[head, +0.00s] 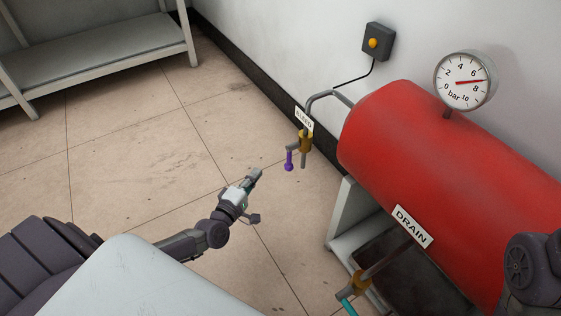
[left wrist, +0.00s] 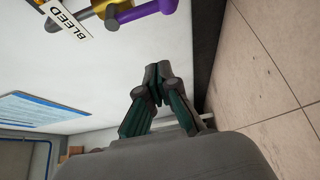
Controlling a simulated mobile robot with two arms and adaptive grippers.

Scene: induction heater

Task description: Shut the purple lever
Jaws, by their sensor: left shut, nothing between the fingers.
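The purple lever (head: 289,160) hangs down from the brass bleed valve (head: 305,142) on a pipe at the left end of the red tank. In the left wrist view the purple lever (left wrist: 150,12) shows at the top, beside the brass valve body (left wrist: 112,12) and the BLEED label (left wrist: 68,18). My left gripper (head: 256,173) is shut and empty, below and left of the lever in the head view, apart from it. Its closed fingers (left wrist: 157,76) show in the left wrist view. My right gripper is not in view; only part of my right arm shows at the lower right.
The red tank (head: 430,140) carries a gauge (head: 465,80) reading near 7. A DRAIN label (head: 413,227) and a valve with a teal lever (head: 348,306) are below. A wall box (head: 378,42) has a yellow button. The floor (head: 130,150) at left is clear up to a shelf (head: 100,65).

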